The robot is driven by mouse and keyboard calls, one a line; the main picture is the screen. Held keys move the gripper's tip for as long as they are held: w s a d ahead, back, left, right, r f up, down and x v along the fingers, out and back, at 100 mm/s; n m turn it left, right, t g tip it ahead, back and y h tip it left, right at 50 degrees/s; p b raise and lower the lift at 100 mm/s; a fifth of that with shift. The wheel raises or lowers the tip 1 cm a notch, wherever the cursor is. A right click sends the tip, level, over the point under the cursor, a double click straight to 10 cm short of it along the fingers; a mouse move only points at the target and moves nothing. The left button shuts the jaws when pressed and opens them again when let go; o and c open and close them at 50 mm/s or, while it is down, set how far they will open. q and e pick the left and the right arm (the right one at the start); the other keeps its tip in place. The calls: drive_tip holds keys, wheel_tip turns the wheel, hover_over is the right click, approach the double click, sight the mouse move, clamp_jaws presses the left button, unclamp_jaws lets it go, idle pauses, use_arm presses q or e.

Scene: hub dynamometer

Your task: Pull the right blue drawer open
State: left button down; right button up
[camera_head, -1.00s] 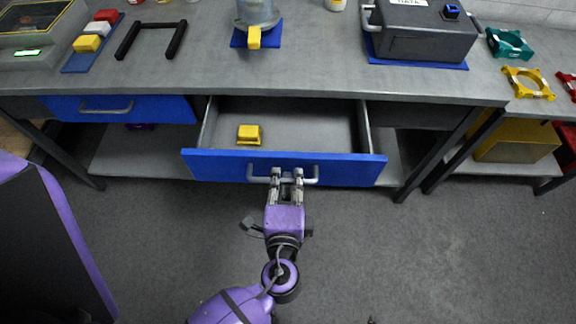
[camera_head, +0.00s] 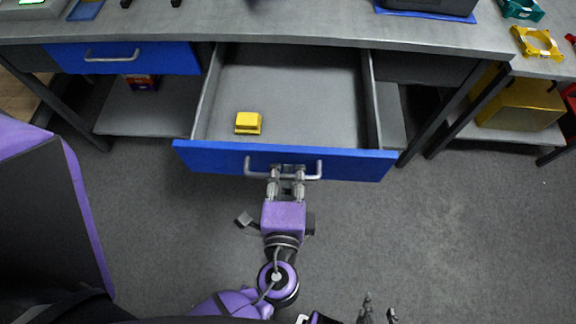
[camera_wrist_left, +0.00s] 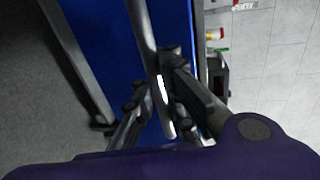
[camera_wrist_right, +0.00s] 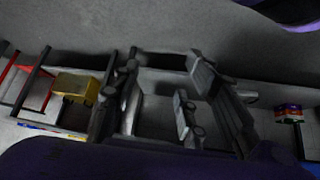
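The right blue drawer (camera_head: 330,165) is pulled well out from under the workbench, with its grey inside showing. Its grey bar handle (camera_head: 312,176) is on the blue front. My left gripper (camera_head: 287,172) is at the handle with its fingers around the bar. In the left wrist view the handle bar (camera_wrist_left: 146,40) runs between the fingers, which are closed on it. My right gripper (camera_head: 376,312) is at the bottom edge of the head view, away from the drawer. In the right wrist view its fingers (camera_wrist_right: 160,105) are apart with nothing between them.
A yellow block (camera_head: 248,122) lies inside the drawer. The left blue drawer (camera_head: 120,58) is shut. A yellow bin (camera_head: 520,103) stands on a low shelf at the right. The floor (camera_head: 440,230) in front of the drawer is clear.

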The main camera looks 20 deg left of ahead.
use_arm(q)
drive_tip(key=shift+w+r, duration=0.1)
drive_tip(key=shift+r, duration=0.15)
use_arm(e)
drive_tip(key=shift+s, duration=0.2)
use_arm(q)
drive_tip(key=c, duration=2)
unclamp_jaws()
drive_tip(key=shift+o, duration=0.9)
drive_tip(key=shift+f, duration=0.1)
use_arm(e)
drive_tip(key=shift+s+d+f, duration=0.1)
drive_tip(key=shift+s+f, duration=0.25)
drive_tip(key=shift+s, duration=0.25)
